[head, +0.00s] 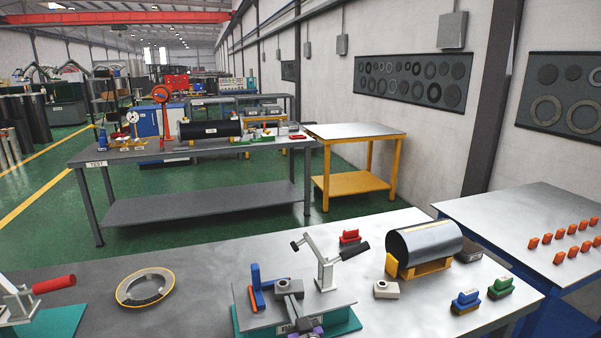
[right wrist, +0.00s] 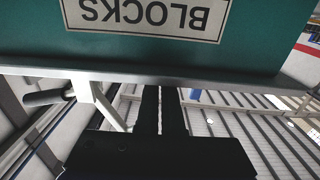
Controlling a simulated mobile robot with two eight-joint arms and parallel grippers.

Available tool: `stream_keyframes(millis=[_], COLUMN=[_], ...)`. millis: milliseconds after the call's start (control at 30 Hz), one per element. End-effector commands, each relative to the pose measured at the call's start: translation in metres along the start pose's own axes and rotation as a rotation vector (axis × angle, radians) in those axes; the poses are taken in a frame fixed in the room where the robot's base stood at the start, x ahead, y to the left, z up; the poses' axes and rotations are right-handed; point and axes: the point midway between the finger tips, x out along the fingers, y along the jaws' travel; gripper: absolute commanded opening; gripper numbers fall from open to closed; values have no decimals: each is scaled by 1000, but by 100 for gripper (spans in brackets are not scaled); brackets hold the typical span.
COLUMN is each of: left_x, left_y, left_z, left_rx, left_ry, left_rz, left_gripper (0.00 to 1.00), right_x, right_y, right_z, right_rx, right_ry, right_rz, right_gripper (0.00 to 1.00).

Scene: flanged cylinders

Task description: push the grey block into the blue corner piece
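The blue corner piece (head: 255,274) stands upright at the back left of the grey plate (head: 322,302) on a teal base. My right gripper (head: 283,287) reaches in from the bottom over the plate, close to the right of the corner piece. In the right wrist view its two dark fingers (right wrist: 161,95) lie almost together, and the plate's edge hides their tips. I cannot separate the grey block from the grey shapes at my gripper. My left gripper is not in view.
A toggle clamp (head: 325,264) stands at the plate's back right. To the right are a dark cylinder (head: 428,245) on an orange stand, a grey holed block (head: 386,289), and blue (head: 466,301) and green (head: 501,286) pieces. A ring (head: 145,287) lies left, with free table between.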

Motion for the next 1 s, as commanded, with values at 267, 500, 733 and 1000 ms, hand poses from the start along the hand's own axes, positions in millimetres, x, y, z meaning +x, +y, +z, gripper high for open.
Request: stream_keyframes(millis=[267,500,733,1000], left_x=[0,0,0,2], left_y=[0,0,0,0], left_z=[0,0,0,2], left_rx=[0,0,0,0], left_ry=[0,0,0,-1], left_rz=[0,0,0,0], left_gripper=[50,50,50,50], right_x=[4,7,7,-4], right_y=[0,0,0,0], right_z=[0,0,0,0], right_rx=[0,0,0,1], right_ry=[0,0,0,0], right_rz=[-1,0,0,0], right_gripper=[0,0,0,0])
